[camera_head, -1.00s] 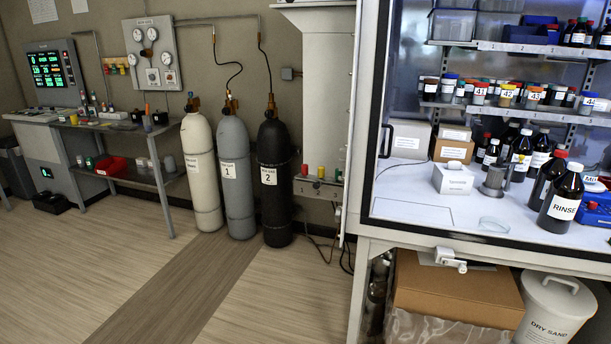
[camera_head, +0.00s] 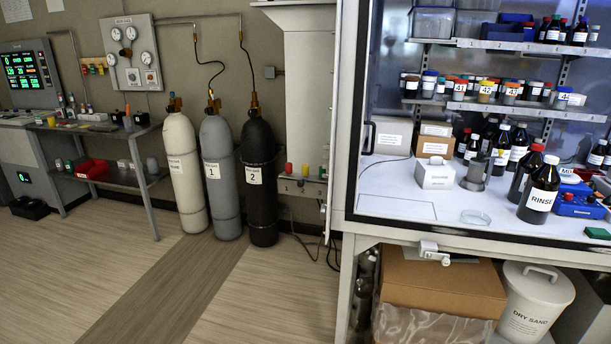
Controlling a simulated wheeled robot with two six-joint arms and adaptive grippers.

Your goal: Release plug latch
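A pale latch-like fitting (camera_head: 432,253) sits on the front frame below the glass-fronted cabinet's bright work floor. I cannot tell whether it is the plug latch, or whether it is shut or released. No plug can be made out for certain. At the right edge of the cabinet a blue device (camera_head: 578,206) with small knobs is partly cut off by the picture. Neither of my grippers is in view.
The cabinet floor (camera_head: 396,207) holds brown bottles, white boxes and a glass dish (camera_head: 475,217). Below are a cardboard box (camera_head: 440,283) and a white sand bin (camera_head: 537,303). Gas cylinders (camera_head: 220,180) and a metal bench (camera_head: 118,180) stand left. Open floor (camera_head: 60,270) lies in front.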

